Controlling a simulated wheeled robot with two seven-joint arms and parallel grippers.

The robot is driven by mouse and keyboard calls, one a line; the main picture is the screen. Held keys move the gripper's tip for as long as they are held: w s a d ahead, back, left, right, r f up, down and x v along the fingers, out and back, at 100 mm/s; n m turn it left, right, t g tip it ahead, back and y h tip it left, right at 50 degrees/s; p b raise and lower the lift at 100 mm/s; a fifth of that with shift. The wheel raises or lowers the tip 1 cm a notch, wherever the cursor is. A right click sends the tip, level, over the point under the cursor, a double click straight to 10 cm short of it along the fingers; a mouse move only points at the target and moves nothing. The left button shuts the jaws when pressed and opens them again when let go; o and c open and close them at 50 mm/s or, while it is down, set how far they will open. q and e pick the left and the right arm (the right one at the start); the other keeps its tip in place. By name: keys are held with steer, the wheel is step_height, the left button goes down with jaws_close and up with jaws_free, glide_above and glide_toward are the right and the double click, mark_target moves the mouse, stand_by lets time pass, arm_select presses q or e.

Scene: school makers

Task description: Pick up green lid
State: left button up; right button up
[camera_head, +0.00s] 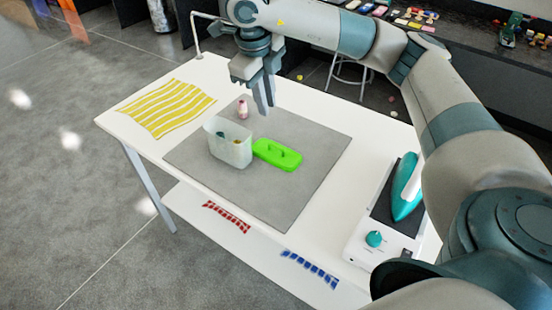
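The bright green lid (288,160) lies flat on the grey mat, handle up, just right of a translucent white container (232,152). My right gripper (265,108) hangs above the far part of the mat, pointing down, beyond the lid and higher than it. Its two fingers show a narrow gap, look open and hold nothing. It is apart from the lid. My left gripper is not in view.
The grey mat (315,180) covers the table's middle. A small pinkish bottle (243,110) stands behind the container, which holds small items. Yellow striped cloth (165,108) lies left. A device with a teal iron-shaped tool (407,190) stands right.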

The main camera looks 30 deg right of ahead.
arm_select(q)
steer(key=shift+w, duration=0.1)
arm_select(e)
steer(key=shift+d, duration=0.1)
steer(key=shift+f, duration=0.2)
steer(key=f, duration=0.3)
steer(key=d+f+p, duration=0.1)
steer(key=f, duration=0.3)
steer(key=d+f+p, duration=0.1)
steer(key=f, duration=0.3)
steer(key=shift+w, duration=0.4)
steer(key=shift+d+f, duration=0.1)
steer(key=shift+f, duration=0.25)
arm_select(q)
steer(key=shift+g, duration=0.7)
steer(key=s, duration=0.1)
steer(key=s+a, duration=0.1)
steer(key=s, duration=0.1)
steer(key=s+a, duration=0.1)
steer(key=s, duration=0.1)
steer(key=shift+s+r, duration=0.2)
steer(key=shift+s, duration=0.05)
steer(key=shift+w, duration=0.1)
